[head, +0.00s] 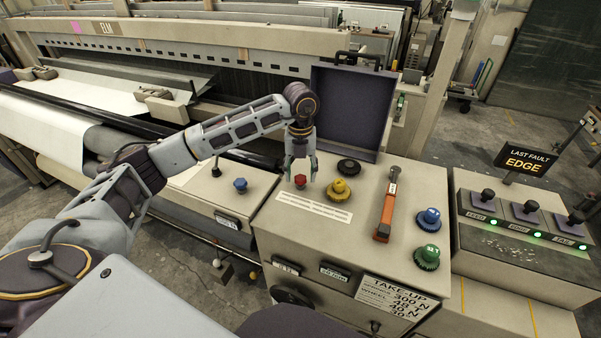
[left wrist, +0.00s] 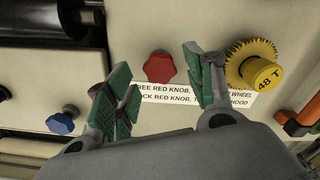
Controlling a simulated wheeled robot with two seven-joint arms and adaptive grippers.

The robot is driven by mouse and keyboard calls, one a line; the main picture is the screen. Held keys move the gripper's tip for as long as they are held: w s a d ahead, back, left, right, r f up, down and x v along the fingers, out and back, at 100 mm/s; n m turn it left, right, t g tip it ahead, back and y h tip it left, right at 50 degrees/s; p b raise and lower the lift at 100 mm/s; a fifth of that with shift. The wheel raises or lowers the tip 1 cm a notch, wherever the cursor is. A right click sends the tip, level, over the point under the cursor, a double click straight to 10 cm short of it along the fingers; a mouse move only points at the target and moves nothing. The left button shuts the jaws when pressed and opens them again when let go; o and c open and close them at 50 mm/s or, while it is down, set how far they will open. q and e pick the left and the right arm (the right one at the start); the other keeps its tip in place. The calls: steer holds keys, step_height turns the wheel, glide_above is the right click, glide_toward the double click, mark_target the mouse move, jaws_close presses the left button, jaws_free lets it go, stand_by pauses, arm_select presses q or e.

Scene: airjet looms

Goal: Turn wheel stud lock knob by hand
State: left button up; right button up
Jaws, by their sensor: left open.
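The red star-shaped lock knob (head: 300,181) sits on the beige cabinet top (head: 270,220), left of the yellow gear wheel (head: 339,190). In the left wrist view the red knob (left wrist: 160,67) shows between and beyond the green-padded fingertips. My left gripper (head: 300,165) is open and empty just above the red knob, pointing down at it. I cannot tell whether a finger touches it. The yellow wheel (left wrist: 252,65), marked 48 T, is just right of the right-hand finger. A printed label (left wrist: 190,94) about the red knob is partly hidden by the fingers. My right gripper is not in view.
A blue knob (head: 240,184) is on the left cabinet. A black knob (head: 348,166), an orange-handled tool (head: 386,212), a blue gear (head: 429,217) and a green gear (head: 427,257) stand to the right. An open dark lid (head: 351,110) rises behind.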

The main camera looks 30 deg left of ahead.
arm_select(q)
steer(key=shift+r+p, duration=0.95)
steer(key=shift+r, duration=0.85)
steer(key=shift+r, duration=0.1)
step_height(320, 180, up, 12)
steer(key=shift+s+f, duration=0.1)
steer(key=shift+f, duration=0.1)
stand_by(0.4)
